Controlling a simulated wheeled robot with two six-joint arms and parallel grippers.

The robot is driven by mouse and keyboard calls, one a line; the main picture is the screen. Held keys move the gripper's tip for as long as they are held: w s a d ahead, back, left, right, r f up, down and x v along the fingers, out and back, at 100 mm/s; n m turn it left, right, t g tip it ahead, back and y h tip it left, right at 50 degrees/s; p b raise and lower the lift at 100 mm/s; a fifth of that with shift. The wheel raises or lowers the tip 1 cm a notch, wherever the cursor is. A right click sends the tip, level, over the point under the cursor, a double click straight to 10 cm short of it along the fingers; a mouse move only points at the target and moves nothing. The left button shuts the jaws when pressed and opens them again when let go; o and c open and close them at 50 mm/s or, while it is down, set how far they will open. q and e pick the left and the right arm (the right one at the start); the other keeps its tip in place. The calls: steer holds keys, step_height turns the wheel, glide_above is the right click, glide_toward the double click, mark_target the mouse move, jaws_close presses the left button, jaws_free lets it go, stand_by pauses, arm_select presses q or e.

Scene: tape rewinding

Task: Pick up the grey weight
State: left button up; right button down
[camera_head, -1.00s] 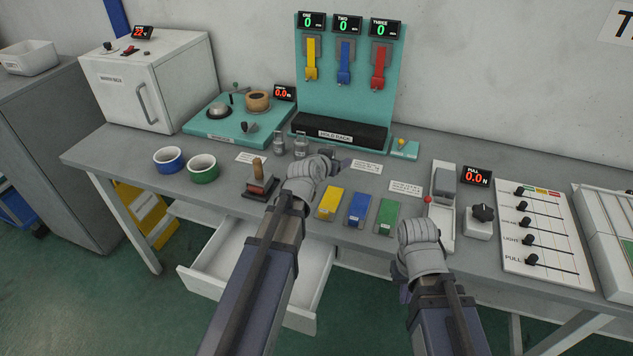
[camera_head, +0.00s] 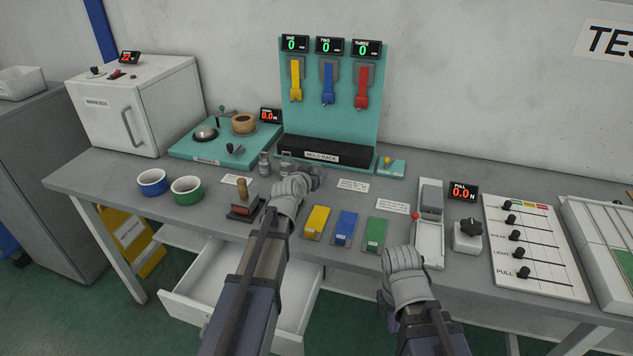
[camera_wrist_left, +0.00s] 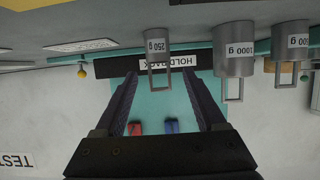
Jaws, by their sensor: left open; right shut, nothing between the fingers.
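Grey weights with loop handles stand on the bench; two show in the head view, a left one (camera_head: 264,163) and a right one (camera_head: 286,162). The upside-down left wrist view shows several: a small one labelled 250 g (camera_wrist_left: 157,45), one labelled 1000 g (camera_wrist_left: 234,48) and another at the right (camera_wrist_left: 291,45). My left gripper (camera_head: 316,176) is open just right of the weights. In the wrist view the 250 g handle appears between its fingers (camera_wrist_left: 162,78); nothing is gripped. The 250 g weight seems hidden by my gripper in the head view. My right gripper (camera_head: 384,298) is shut and empty at the bench front.
A wooden-handled stamp (camera_head: 244,202) is close to my left forearm. Yellow (camera_head: 317,221), blue (camera_head: 345,227) and green (camera_head: 375,233) blocks lie in front. An open drawer (camera_head: 190,305) juts out below.

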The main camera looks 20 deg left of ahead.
arm_select(q)
steer(key=x, duration=0.3)
steer(key=shift+w+f+b, duration=0.1)
steer(key=shift+f+b, duration=0.1)
steer(key=shift+b, duration=0.2)
steer(key=shift+r, duration=0.1)
jaws_close()
